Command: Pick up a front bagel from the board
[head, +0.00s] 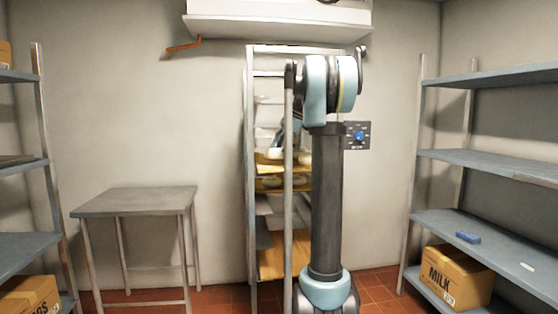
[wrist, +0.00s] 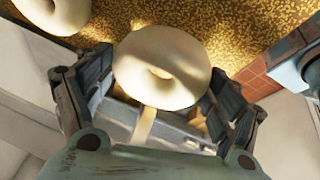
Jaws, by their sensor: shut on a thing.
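My gripper (wrist: 158,88) is shut on a pale, round bagel (wrist: 162,62), whose sides sit between the two fingers in the wrist view. A second bagel (wrist: 55,12) is at the upper left of that view, apart from the fingers. Behind them is the golden, grainy board (wrist: 240,25). In the head view the board (head: 267,160) sits on a shelf of the tall rack, with pale bagels on it. My arm and a rack post hide much of the gripper and board there. I cannot tell whether the held bagel touches the board.
The metal rack (head: 249,190) holds another board (head: 270,184) below. A bare steel table (head: 135,202) stands left. Shelves flank both sides; the right shelf (head: 480,232) has a blue item (head: 468,237) and a milk box (head: 455,279). A white unit (head: 278,25) hangs above.

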